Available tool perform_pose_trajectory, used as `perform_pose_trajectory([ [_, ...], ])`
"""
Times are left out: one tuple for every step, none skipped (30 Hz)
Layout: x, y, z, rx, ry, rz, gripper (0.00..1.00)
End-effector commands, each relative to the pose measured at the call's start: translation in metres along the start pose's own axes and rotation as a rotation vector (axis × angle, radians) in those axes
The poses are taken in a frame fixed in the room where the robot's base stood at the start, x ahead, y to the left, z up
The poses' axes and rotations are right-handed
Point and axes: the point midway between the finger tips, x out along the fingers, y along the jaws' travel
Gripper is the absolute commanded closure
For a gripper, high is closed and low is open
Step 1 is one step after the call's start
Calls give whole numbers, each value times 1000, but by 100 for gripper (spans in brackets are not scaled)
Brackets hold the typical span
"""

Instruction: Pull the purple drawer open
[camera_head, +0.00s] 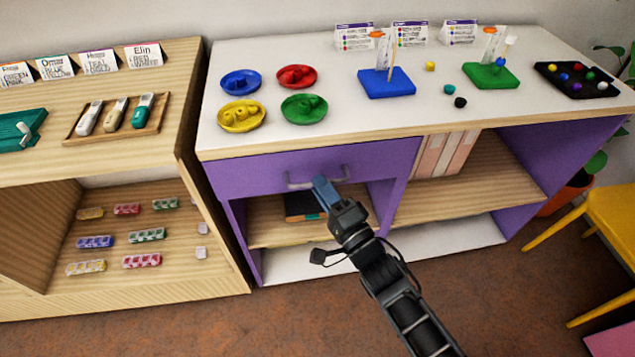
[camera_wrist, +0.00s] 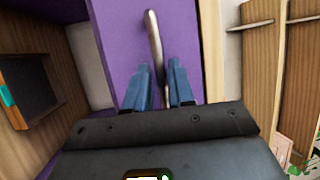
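The purple drawer (camera_head: 245,178) sits under the left part of the white tabletop, and its front looks flush with the cabinet, so it appears closed. Its grey bar handle (camera_head: 298,184) is on the drawer front. My gripper (camera_head: 321,187) is at the handle, covering its middle in the head view. In the wrist view, the purple drawer front (camera_wrist: 122,45) fills the middle. The handle (camera_wrist: 153,38) runs down between my two blue fingertips (camera_wrist: 159,72). The fingers are apart, with a narrow gap seen at each side of the bar. Whether they touch it is unclear.
Below the drawer is an open shelf with a dark box (camera_head: 300,205). A wooden cabinet (camera_head: 190,110) stands close at the left. Colored dishes (camera_head: 241,115) and bead boards (camera_head: 386,84) stand on the white tabletop. A yellow chair (camera_head: 610,215) is at the right. The brown floor in front is clear.

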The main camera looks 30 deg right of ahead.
Motion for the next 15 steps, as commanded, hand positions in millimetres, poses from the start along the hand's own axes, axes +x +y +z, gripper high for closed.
perform_pose_trajectory([
  [6,0,0,0,0,-2,77],
  [9,0,0,0,0,-2,77],
  [13,0,0,0,0,-2,77],
  [15,0,0,-1,0,-2,77],
  [16,0,0,-1,0,-1,77],
  [18,0,0,-1,0,0,77],
  [18,0,0,-1,0,0,77],
  [19,0,0,-1,0,0,77],
  [20,0,0,-1,0,0,77],
  [20,0,0,-1,0,1,77],
  [20,0,0,-1,0,1,77],
  [20,0,0,-1,0,1,77],
  [20,0,0,-1,0,0,77],
  [20,0,0,-1,0,0,77],
  [19,0,0,-1,0,0,78],
])
